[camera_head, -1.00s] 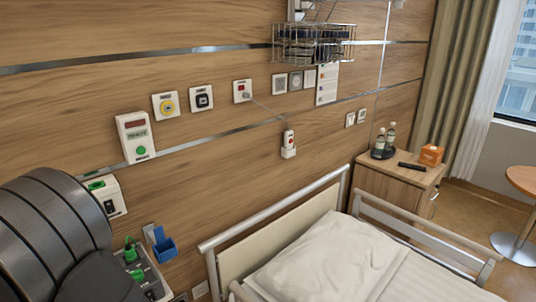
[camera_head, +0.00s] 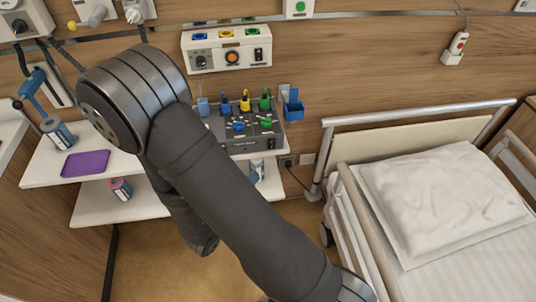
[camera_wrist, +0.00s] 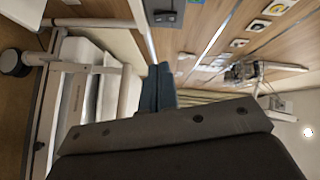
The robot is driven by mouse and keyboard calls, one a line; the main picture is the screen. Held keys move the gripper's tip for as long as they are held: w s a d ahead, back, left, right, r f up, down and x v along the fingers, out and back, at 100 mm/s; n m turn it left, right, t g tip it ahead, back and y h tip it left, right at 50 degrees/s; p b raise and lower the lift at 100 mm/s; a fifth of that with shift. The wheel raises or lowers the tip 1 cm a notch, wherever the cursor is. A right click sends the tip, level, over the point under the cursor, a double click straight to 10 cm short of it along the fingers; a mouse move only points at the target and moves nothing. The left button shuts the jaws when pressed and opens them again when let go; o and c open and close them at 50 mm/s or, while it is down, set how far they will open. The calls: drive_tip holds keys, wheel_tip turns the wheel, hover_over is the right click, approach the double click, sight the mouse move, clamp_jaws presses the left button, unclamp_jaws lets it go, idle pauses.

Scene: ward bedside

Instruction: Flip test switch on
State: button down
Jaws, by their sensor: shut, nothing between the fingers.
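A white wall panel (camera_head: 227,64) in the head view has a dial, an orange button and a black rocker switch (camera_head: 258,54). Below it, a grey box (camera_head: 225,146) with coloured plugs has a small dark switch (camera_head: 272,143) on its front. No label tells me which is the test switch, and neither switch position is readable. My gripper (camera_wrist: 158,88) shows in the wrist view with its fingers together and empty, apart from everything. A dark grey box edge (camera_wrist: 164,5) shows beyond it at the top. The head view shows my arm, but not the fingertips.
The bed (camera_head: 440,200) with white rails is at right. A blue holder (camera_head: 293,108) hangs beside the grey box. Shelves (camera_head: 105,200) at left hold a can (camera_head: 58,133) and a purple tray (camera_head: 85,163). Open floor lies below my arm.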

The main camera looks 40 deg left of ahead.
drive_tip(key=s+m, duration=0.1)
drive_tip(key=m, duration=0.2)
approach(272, 148)
drive_tip(key=w+d, duration=0.3)
drive_tip(key=w, duration=0.1)
drive_tip(key=shift+w+a+f+h, duration=0.2)
drive_tip(key=shift+w+a, duration=0.45)
drive_tip(key=shift+a, duration=0.05)
drive_tip(key=shift+w+a+f+h, duration=0.15)
drive_tip(key=shift+w+a+h, duration=0.05)
drive_tip(key=shift+w+a, duration=0.45)
drive_tip(key=t, duration=0.1)
drive_tip(key=m, duration=0.1)
drive_tip(key=m+t, duration=0.1)
drive_tip(key=shift+w+a+f+t, duration=0.2)
drive_tip(key=shift+w+a+t, duration=0.1)
drive_tip(key=shift+a, duration=0.1)
drive_tip(key=shift+a+f, duration=0.1)
